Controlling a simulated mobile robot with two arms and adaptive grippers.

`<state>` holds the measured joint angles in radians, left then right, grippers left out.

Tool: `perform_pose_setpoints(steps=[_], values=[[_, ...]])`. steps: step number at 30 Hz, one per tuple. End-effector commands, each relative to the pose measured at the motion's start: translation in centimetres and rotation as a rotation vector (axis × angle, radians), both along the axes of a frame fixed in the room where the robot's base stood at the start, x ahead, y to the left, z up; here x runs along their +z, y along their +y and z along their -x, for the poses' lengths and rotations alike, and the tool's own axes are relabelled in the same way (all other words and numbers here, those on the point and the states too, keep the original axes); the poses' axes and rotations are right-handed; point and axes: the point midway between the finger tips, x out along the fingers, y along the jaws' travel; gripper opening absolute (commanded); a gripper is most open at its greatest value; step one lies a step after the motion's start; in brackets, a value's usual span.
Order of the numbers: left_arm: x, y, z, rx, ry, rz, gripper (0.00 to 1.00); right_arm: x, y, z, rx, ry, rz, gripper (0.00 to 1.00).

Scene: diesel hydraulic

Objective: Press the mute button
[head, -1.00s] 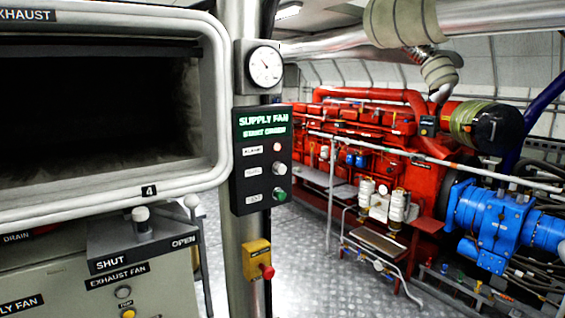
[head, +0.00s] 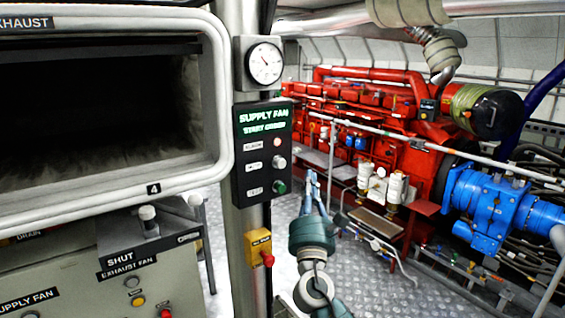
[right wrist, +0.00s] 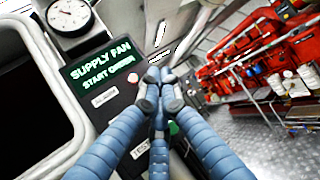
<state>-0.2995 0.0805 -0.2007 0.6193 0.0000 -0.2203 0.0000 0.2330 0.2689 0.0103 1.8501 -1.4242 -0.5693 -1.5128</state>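The mute button (head: 279,162) is a pale round knob on the black control panel (head: 263,178), between a lit red alarm lamp (head: 277,142) and a green test button (head: 279,187). My right gripper (head: 309,175) is to the right of the panel in the head view, its fingers together and holding nothing. In the right wrist view its blue fingers (right wrist: 157,82) meet in front of the panel (right wrist: 118,118) and hide the mute button. The green button (right wrist: 173,128) shows partly behind them. I cannot tell contact with the panel. My left gripper is not in view.
A pressure gauge (head: 264,63) sits above the panel. A yellow box with a red knob (head: 258,246) is below it on the post. An open exhaust duct (head: 110,190) is at left. The red engine (head: 370,100) and blue machinery (head: 490,207) stand at right.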

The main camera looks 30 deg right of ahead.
Motion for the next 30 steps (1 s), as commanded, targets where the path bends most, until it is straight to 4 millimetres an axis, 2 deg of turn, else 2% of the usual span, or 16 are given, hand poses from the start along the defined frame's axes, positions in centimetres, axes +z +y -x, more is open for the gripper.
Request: perform_pose_setpoints(steps=[8, 13, 24, 30], values=[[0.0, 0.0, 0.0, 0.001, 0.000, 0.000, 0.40, -0.1, 0.0, 0.0, 0.000, 0.000, -0.001, 0.00], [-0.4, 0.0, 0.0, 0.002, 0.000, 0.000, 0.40, -0.2, 0.0, -0.9, 0.002, -0.001, -0.003, 0.00], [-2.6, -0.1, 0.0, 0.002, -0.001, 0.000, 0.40, -0.3, 0.5, -5.9, 0.002, -0.001, -0.002, 0.00], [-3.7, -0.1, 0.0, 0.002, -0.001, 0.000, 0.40, -0.3, 0.6, -7.9, 0.002, -0.001, -0.002, 0.00]])
